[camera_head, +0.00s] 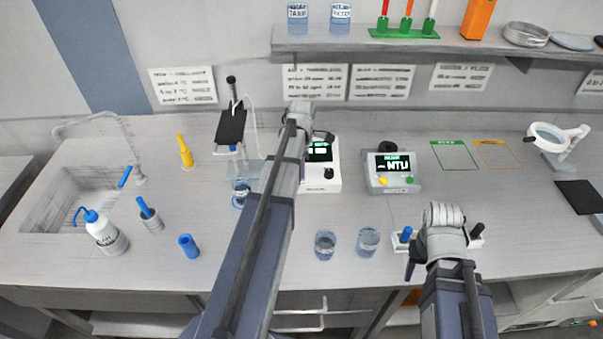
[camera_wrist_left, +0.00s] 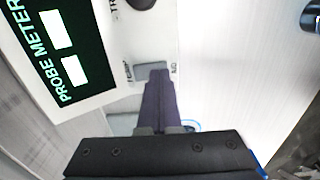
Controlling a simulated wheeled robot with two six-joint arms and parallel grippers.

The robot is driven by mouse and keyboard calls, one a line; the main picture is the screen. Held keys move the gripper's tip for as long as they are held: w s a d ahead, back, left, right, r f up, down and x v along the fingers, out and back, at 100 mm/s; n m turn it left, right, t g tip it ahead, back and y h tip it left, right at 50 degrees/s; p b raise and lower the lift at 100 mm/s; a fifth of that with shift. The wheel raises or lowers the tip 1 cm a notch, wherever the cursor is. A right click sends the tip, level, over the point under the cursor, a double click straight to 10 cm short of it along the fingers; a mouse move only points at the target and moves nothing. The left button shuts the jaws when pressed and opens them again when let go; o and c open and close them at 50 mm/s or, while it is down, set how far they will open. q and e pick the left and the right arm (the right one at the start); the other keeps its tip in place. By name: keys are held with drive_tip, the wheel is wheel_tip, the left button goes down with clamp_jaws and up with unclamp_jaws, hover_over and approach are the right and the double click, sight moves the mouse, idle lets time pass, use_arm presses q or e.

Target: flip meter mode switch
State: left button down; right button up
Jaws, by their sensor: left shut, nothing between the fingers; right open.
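The probe meter (camera_head: 329,183) is a white box with a dark green display, partly hidden behind my left arm in the head view. Its display (camera_wrist_left: 62,50) fills the upper left of the left wrist view. The mode switch (camera_wrist_left: 150,70) is a small grey block on the white face, with small lettering on either side. My left gripper (camera_wrist_left: 158,84) is shut and empty, with its fingertips right at the switch; whether they touch it I cannot tell. My right gripper (camera_head: 440,252) is open over a white rack near the front edge of the bench, its fingers mostly hidden.
Two glass beakers (camera_head: 367,242) (camera_head: 325,245) stand in front. A wash bottle (camera_head: 106,236) and a sink (camera_head: 75,195) are at the left. The bench between the right meter and the magnifier lamp (camera_head: 556,138) is mostly clear.

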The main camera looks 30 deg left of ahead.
wheel_tip(320, 180, up, 6)
drive_tip(key=p, duration=0.6)
drive_tip(key=shift+r, duration=0.25)
